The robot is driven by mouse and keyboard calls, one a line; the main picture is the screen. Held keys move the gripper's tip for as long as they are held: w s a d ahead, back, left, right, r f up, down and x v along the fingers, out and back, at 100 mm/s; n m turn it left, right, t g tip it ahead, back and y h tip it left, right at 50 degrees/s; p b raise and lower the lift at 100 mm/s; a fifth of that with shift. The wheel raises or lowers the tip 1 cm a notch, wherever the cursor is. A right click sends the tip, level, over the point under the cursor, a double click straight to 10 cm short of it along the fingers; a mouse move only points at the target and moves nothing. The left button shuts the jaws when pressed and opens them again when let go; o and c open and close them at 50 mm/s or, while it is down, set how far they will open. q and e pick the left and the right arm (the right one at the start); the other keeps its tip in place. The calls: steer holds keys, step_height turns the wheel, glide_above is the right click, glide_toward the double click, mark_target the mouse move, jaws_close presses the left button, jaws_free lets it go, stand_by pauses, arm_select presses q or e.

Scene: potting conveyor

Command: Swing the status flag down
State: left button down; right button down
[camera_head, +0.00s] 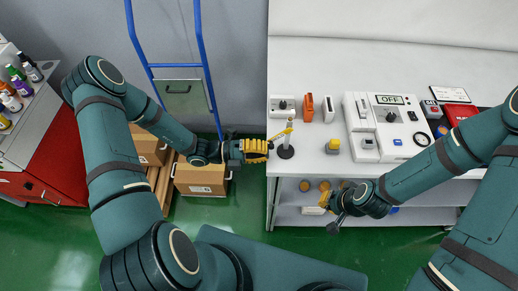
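The status flag (281,134) looks like a small yellow arm on a thin upright post with a round black base (286,152), near the left edge of the white workbench. The flag slants, its right end higher at the post. My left gripper (262,150) is just left of the post, with its yellow fingers close to the flag's lower end. Whether they touch it, and how far they are open, I cannot tell. My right gripper (328,208) hangs in front of the bench's front edge, away from the flag. Its finger opening is unclear.
The white workbench (310,172) carries a knob box (282,104), an orange block (309,108), a yellow-topped button (333,144) and a control panel with an "OFF" display (390,100). A blue-framed trolley (148,62) and cardboard boxes (200,179) stand left of the bench.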

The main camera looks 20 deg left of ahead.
arm_select(q)
steer(key=shift+w+d+f, duration=0.15)
steer(key=shift+d+f, duration=0.35)
steer(key=shift+d, duration=0.1)
steer(key=shift+f, duration=0.1)
stand_by(0.4)
